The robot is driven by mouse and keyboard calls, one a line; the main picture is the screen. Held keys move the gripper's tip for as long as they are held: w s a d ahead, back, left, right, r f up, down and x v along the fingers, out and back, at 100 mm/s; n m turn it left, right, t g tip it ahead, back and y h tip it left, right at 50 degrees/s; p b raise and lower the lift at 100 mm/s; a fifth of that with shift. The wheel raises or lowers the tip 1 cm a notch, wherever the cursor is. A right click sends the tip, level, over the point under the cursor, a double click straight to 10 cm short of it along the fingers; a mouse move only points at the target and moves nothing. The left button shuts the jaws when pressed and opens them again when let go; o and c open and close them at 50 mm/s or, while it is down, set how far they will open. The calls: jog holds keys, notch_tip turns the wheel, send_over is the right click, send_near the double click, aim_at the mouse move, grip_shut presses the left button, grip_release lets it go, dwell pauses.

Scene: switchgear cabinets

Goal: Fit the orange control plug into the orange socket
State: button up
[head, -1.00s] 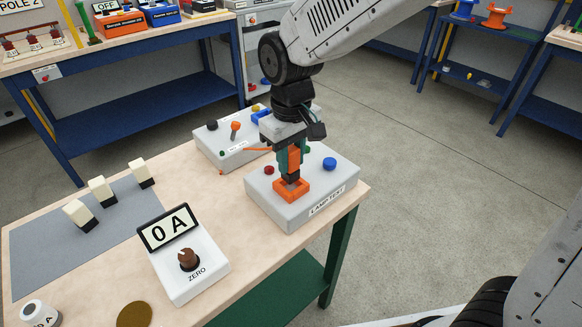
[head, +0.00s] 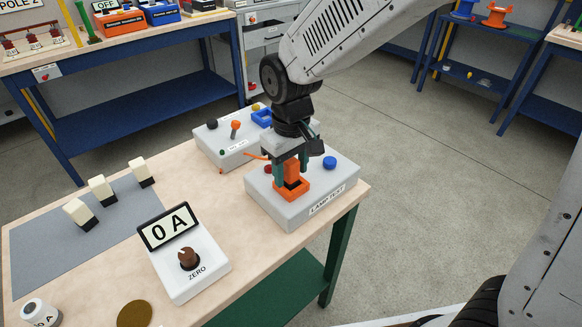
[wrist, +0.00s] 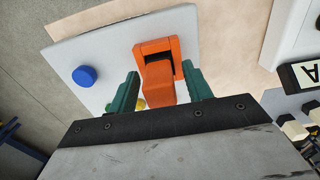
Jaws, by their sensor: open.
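The orange control plug (head: 291,169) stands roughly upright at the orange socket (head: 304,191) on the grey lamp test box (head: 270,206). Its dark lower end appears within the socket's square frame; how deep it sits cannot be told. In the wrist view the plug (wrist: 160,84) overlaps the socket frame (wrist: 158,44), with a dark recess showing beside it. My gripper (head: 291,172) is open around the plug, with one green finger on each side. The wrist view shows gaps between the fingers (wrist: 160,92) and the plug.
A blue knob (head: 329,163) and a partly hidden red button are on the same box. Another grey box (head: 222,155) with a blue socket (head: 261,117) stands behind. A 0 A meter box (head: 190,262) stands front left. White-and-black plugs (head: 100,190) stand on a grey mat.

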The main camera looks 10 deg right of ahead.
notch_tip(320, 180, up, 11)
jog(key=shift+r, duration=0.2)
jog(key=shift+d+r, duration=0.1)
jog(key=shift+r, duration=0.4)
jog(key=s+d+m+t, duration=0.1)
jog(key=s+d+m, duration=0.5)
jog(key=s+d, duration=1.3)
jog(key=shift+s+d+m, duration=0.25)
jog(key=shift+d+m, duration=0.15)
jog(key=shift+d, duration=0.4)
jog(key=shift+r, duration=0.1)
